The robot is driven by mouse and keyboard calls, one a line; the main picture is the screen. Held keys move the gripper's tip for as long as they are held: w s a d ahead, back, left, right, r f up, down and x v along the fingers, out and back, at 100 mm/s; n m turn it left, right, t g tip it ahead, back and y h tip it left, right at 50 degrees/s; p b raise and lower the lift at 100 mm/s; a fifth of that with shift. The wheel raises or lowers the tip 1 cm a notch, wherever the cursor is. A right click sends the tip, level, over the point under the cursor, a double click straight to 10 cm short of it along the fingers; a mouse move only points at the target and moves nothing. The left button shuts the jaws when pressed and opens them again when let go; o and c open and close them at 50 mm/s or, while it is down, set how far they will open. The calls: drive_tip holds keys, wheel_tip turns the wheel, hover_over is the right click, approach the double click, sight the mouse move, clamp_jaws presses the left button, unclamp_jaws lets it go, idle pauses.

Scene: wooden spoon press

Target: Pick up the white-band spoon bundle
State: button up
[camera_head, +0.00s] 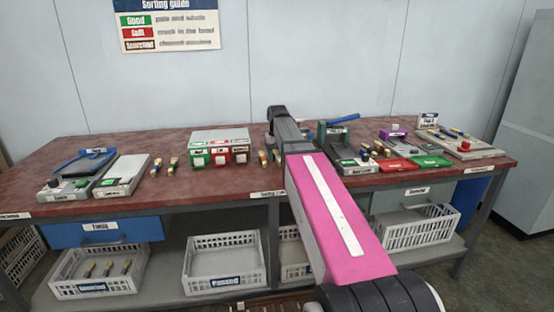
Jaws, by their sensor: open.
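Small wooden spoon bundles stand on the red bench top (120,145). Two are left of centre, a left one (156,167) and a right one (172,165). Another bundle (262,158) stands near the middle, just left of my arm, with one more close beside it. They are too small to tell which has a white band. My arm, with a magenta link, reaches over the bench's front edge to a dark joint above the bench. My gripper's fingers do not show; the arm seems to hide them.
A block with green, red and dark fronts (219,139) stands behind the bundles. Left are a blue-handled press (75,185) and a white-topped device (123,174). Red (398,165) and green (431,161) trays lie right of my arm. White crates (224,262) sit on the lower shelf.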

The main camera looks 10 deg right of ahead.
clamp_jaws()
drive_tip(key=shift+r, duration=0.1)
idle(0.3)
